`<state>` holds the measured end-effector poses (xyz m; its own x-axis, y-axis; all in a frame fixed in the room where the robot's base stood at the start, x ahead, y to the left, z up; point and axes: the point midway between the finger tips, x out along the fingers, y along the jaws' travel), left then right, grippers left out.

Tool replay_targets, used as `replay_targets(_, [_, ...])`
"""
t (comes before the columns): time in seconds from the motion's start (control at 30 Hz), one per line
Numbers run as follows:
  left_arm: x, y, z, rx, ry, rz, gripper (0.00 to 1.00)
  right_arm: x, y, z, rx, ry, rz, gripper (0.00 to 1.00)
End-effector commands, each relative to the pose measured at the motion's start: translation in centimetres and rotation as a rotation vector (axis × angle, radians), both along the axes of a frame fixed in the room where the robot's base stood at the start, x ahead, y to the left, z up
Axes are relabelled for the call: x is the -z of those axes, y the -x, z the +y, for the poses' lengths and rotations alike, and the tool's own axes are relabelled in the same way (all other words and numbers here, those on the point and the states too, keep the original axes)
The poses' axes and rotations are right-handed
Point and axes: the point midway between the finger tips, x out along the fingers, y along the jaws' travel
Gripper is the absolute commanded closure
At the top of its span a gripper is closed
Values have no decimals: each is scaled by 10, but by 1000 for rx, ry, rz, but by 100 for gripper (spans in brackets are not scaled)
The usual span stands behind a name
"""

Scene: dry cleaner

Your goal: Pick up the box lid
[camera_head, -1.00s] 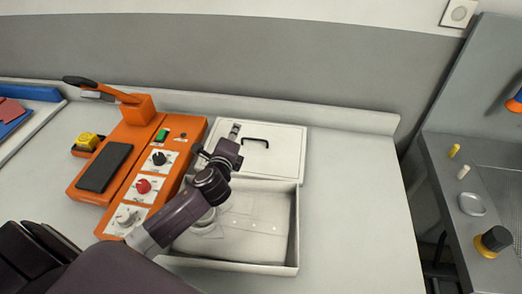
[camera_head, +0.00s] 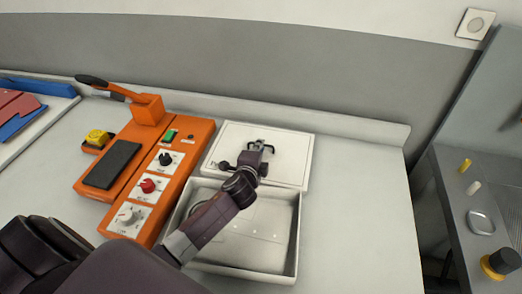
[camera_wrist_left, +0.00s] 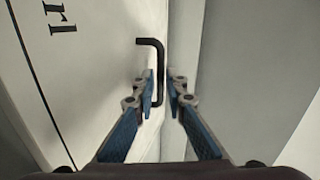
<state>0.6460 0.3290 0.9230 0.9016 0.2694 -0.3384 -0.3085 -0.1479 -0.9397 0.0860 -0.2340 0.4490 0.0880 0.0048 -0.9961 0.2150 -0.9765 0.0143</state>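The white box lid (camera_head: 285,172) lies flat on the counter just behind the open white box (camera_head: 297,243). A dark bracket-shaped handle (camera_wrist_left: 158,62) stands on the lid. In the head view my left gripper (camera_head: 262,147) is over the lid at the handle and partly covers it. In the left wrist view the fingers of my left gripper (camera_wrist_left: 162,90) are parted, one on each side of the handle bar, with small gaps to it. My right gripper is not in view.
An orange press (camera_head: 150,165) with knobs and a raised lever stands left of the box. Blue and red pieces (camera_head: 20,105) lie at the far left. A grey side table (camera_head: 455,205) stands right. The counter right of the box is clear.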

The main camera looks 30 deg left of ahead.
Motion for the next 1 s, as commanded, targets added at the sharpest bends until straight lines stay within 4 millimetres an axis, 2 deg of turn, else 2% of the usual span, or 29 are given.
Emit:
replay_targets(0.1, [4, -13, 4, -2, 1, 0, 88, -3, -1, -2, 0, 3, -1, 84])
replay_targets(0.3, [8, -22, 6, 0, 1, 0, 88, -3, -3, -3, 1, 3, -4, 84])
replay_targets(0.53, [8, -22, 7, 0, 0, 0, 88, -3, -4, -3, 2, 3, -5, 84])
replay_targets(0.67, [8, -22, 7, 0, 0, 0, 100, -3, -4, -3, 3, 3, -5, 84])
replay_targets(1.0, [8, -22, 7, -1, 2, 0, 100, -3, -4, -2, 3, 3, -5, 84])
